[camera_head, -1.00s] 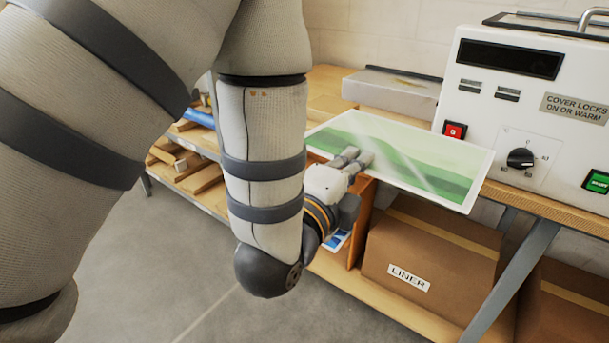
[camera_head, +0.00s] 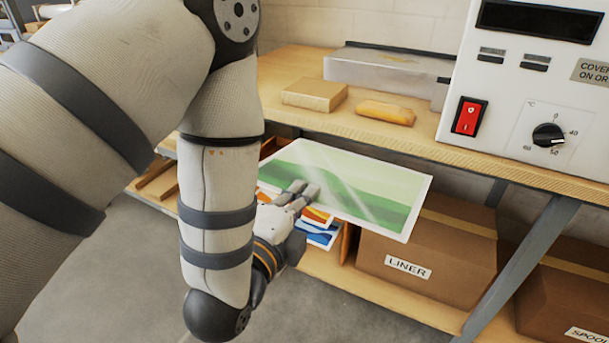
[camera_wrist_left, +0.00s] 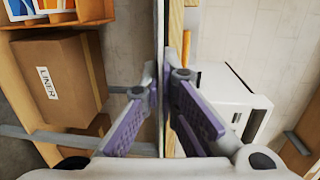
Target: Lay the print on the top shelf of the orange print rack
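The print (camera_head: 370,190), a glossy sheet with green bands and a white border, is held roughly flat by its near left edge. My left gripper (camera_head: 303,192) is shut on it. In the left wrist view the print (camera_wrist_left: 160,60) shows edge-on between the fingers. The orange print rack (camera_head: 347,243) stands on the lower shelf, below the print and mostly hidden by it and my gripper. Blue and orange prints (camera_head: 320,232) show in the rack. The rack also shows at the top left of the left wrist view (camera_wrist_left: 75,17). My right gripper is out of view.
The workbench top (camera_head: 300,118) lies behind and above the print, carrying a laminator (camera_head: 540,90), a cardboard block (camera_head: 314,95) and a yellow object (camera_head: 386,112). The LINER box (camera_head: 430,240) stands right of the rack. A grey bench leg (camera_head: 520,265) is farther right.

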